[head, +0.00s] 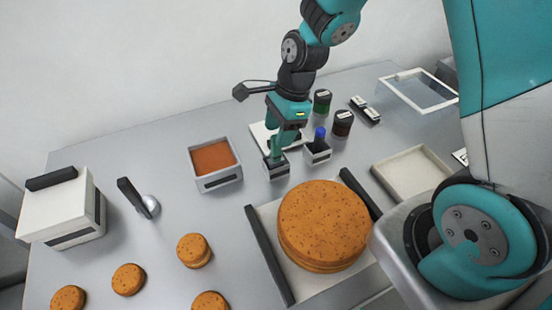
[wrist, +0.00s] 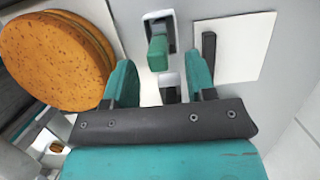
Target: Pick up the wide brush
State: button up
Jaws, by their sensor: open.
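A green handle (wrist: 158,55) stands in a small holder (wrist: 148,18) in the wrist view; it looks broad and is probably the wide brush, its bristles hidden. In the head view that holder (head: 277,172) stands just below my gripper (head: 284,146), which partly covers the handle. My gripper (wrist: 162,74) is open, pointing down, with a finger on either side of the line of holders; nothing is clearly held. A blue-handled brush (head: 319,135) stands in a second holder (head: 317,154) to the right in the head view.
A large round cake (head: 322,220) sits on a tray with dark handles in front. A box of orange filling (head: 214,160) stands left. A white board (head: 262,133) lies behind my gripper. Two jars (head: 322,101) (head: 342,123) stand at the back right.

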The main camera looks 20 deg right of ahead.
jog(key=p+x, duration=0.1)
jog(key=x, duration=0.3)
jog(key=shift+s+a, duration=0.1)
jog(key=shift+a, duration=0.05)
grip_shut()
notch_tip(320, 180, up, 20)
jog(key=b, duration=0.1)
jog(key=shift+b, duration=0.35)
